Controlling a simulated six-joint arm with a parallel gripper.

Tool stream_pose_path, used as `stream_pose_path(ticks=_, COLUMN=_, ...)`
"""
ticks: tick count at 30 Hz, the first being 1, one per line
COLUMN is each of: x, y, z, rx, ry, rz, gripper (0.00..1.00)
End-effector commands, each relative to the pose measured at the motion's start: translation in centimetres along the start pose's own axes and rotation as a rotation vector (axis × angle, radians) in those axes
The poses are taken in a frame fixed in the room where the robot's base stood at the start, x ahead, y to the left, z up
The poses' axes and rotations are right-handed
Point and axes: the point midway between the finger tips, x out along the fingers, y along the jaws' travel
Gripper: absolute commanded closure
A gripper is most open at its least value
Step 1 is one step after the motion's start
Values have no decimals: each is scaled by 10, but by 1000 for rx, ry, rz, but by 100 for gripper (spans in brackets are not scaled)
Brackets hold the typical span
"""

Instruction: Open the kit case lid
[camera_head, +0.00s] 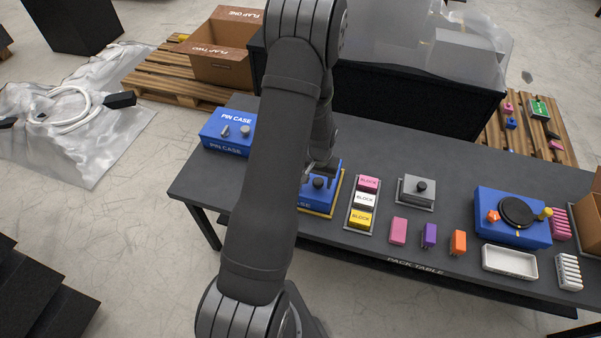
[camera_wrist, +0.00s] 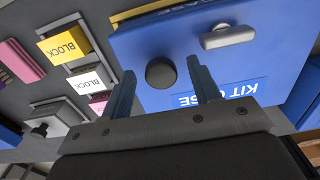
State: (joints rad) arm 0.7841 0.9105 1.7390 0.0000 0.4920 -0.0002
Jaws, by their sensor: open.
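The blue kit case (camera_head: 318,196) stands on the dark pack table, in a yellow-edged tray, partly hidden behind my arm. In the wrist view its blue lid (camera_wrist: 150,45) looks shut, with the KIT CASE label (camera_wrist: 222,92) upside down. A round black knob (camera_wrist: 161,72) and a grey bar-shaped latch or handle (camera_wrist: 228,36) sit on the lid. My gripper (camera_wrist: 158,78) is open over the lid, its two fingers on either side of the black knob with gaps between. In the head view my gripper (camera_head: 322,172) is just above the case. Whether the fingertips touch the lid cannot be told.
Right of the case is a rack of labelled blocks (camera_head: 346,215), then a grey box with a knob (camera_head: 417,190). The pin case (camera_head: 228,132) stands at the table's left end. A blue box with a black dial (camera_head: 513,233) is farther right. Bare table lies behind the blocks.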

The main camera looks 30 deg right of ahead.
Motion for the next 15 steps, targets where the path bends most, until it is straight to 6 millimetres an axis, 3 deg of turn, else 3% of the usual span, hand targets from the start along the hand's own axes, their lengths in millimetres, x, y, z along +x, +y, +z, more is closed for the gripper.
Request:
stream_pose_path(ticks=4, x=0, y=0, z=0, rx=0, ry=0, rz=0, gripper=46)
stream_pose_path(ticks=10, x=0, y=0, z=0, rx=0, ry=0, rz=0, gripper=82)
stream_pose_path(ticks=15, x=-2, y=0, z=-1, rx=0, ry=-2, rz=0, gripper=82)
